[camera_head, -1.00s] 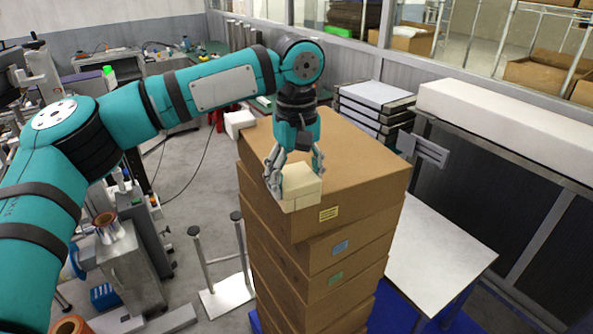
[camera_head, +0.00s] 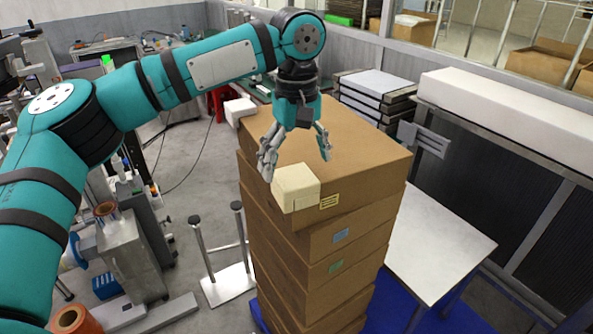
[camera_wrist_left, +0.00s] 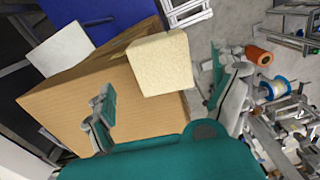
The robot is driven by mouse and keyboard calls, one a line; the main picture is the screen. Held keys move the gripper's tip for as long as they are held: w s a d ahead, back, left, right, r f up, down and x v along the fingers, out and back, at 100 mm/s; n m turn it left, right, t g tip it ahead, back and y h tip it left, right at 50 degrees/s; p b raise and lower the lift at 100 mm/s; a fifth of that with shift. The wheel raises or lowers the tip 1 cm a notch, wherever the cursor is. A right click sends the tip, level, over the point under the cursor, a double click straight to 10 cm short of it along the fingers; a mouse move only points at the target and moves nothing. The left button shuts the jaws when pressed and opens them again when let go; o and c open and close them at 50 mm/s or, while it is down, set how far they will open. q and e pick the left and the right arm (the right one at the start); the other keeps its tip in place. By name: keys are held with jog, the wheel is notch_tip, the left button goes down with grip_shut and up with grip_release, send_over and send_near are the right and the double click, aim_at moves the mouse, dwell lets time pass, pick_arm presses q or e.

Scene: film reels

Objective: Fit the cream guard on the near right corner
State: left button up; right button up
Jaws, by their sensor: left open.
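The cream guard (camera_head: 296,188) sits on the near corner of the top cardboard box (camera_head: 350,168) of a tall stack, covering part of its top and hanging over the sides. It shows in the left wrist view (camera_wrist_left: 160,64) at the box's corner, beyond the fingers. My left gripper (camera_head: 297,158) is open and empty, just above and behind the guard, its fingers spread apart and clear of it. In the wrist view the fingers (camera_wrist_left: 163,85) stand wide on either side. My right gripper is not in view.
A white block (camera_head: 238,110) shows by the box's far left corner. A white table (camera_head: 445,245) stands right of the stack, over a blue base. A metal stand (camera_head: 225,285) with posts is at the left on the floor. Free air lies above the box.

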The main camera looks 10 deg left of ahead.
aim_at(298, 177)
pick_arm(q)
notch_tip(298, 177, up, 10)
jog(key=b, duration=0.1)
jog(key=shift+b, duration=0.4)
jog(key=shift+f, duration=0.15)
